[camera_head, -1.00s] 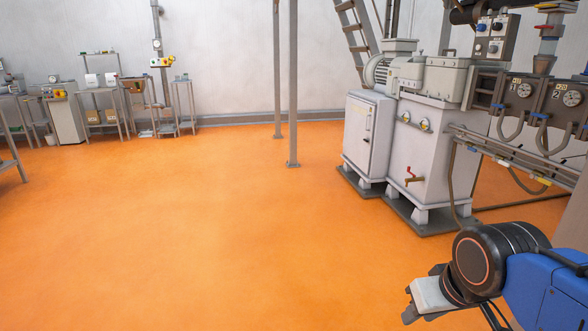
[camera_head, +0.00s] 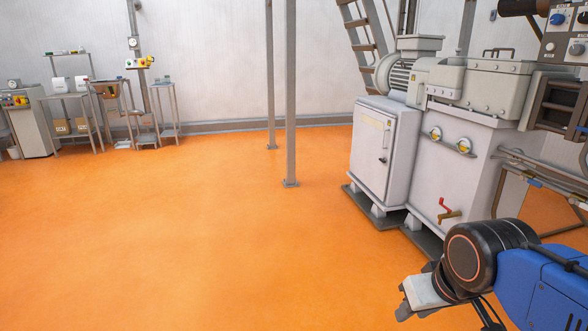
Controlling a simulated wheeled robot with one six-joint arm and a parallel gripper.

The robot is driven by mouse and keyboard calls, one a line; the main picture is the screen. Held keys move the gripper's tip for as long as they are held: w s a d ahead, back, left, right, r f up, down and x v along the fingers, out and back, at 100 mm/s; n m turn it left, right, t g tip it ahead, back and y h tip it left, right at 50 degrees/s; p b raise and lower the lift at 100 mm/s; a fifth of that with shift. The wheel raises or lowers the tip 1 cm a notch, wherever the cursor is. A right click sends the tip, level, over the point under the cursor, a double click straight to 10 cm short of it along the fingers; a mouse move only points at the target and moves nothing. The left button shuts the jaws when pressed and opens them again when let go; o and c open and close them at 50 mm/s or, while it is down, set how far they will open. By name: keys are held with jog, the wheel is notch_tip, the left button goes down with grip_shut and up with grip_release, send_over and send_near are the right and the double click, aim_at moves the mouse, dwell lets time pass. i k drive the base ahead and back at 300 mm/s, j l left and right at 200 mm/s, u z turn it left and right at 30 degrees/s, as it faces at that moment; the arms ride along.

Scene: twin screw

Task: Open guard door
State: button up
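A pale grey cabinet (camera_head: 382,155) stands at the left end of the machine. Its front has a shut door (camera_head: 370,150) with a small dark handle (camera_head: 384,146) near the right edge; I cannot be sure that this is the guard door. My gripper (camera_head: 402,306) is at the lower right, nearer to me than the cabinet and apart from it. It points left and down. Its fingertips are small and partly hidden, so I cannot tell whether it is open or shut, and nothing shows in it.
The machine's larger housing (camera_head: 455,165) stands right of the cabinet, with a red-handled valve (camera_head: 447,210) low on its front. Grey posts (camera_head: 290,100) and a steep stair (camera_head: 362,35) stand behind. Benches (camera_head: 75,95) line the back left. The orange floor (camera_head: 200,240) is wide and clear.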

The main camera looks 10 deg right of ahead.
aim_at(415, 90)
jog(key=i, duration=1.65)
jog(key=i+j+z, duration=0.1)
jog(key=i, duration=1.55)
